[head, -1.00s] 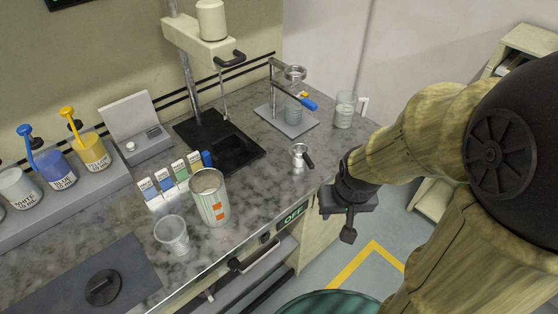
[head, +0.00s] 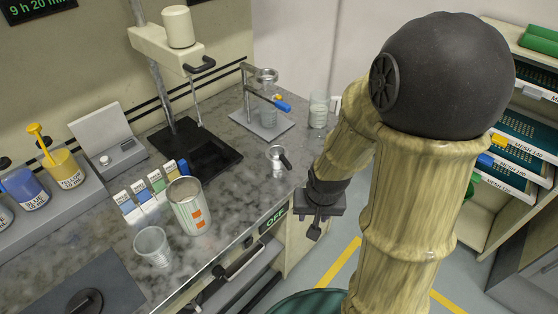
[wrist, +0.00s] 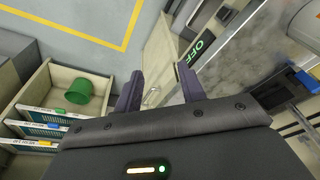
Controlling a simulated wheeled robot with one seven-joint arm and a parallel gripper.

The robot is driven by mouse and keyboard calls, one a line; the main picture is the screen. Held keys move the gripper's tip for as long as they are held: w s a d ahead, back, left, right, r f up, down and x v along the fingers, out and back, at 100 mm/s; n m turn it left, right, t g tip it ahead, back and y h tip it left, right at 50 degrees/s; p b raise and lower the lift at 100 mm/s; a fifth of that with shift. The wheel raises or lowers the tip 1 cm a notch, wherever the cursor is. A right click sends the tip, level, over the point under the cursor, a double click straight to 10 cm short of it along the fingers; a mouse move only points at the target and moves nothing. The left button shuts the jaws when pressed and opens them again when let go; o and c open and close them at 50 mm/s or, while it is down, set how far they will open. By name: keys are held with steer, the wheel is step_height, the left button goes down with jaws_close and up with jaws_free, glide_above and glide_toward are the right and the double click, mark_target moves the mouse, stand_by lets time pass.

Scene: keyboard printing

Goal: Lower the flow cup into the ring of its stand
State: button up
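The ring looks empty. A clear beaker (head: 268,113) stands on the plate under the ring. My gripper (head: 316,228) is off the counter's front edge, to the right of and nearer than the cup. In the wrist view its fingers (wrist: 160,88) are apart with nothing between them.
A blue-handled tool (head: 283,106) is at the stand. A glass mug (head: 319,110) stands right of it.

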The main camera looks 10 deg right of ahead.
steer(key=w+a+f+m+t+y+b, duration=0.1)
steer(key=w+f+m+t+y, duration=0.15)
steer(key=f+m, duration=0.5)
steer(key=w+a+f+m+t+y+b, duration=0.1)
steer(key=w+a+f+m+t+y, duration=0.1)
steer(key=f+m+y, duration=0.35)
steer(key=w+d+r+m+t+h, duration=0.3)
steer(key=w+d+r+m+t, duration=0.3)
steer(key=m, duration=1.1)
steer(key=w+t+b, duration=0.1)
steer(key=t, duration=0.3)
steer(key=shift+d, duration=0.3)
steer(key=shift+f+t+b, duration=0.1)
steer(key=shift+t+b, duration=0.15)
steer(key=shift+b, duration=0.05)
steer(key=b+x, duration=0.5)
steer(key=x, duration=0.7)
steer(key=shift+w+a, duration=0.1)
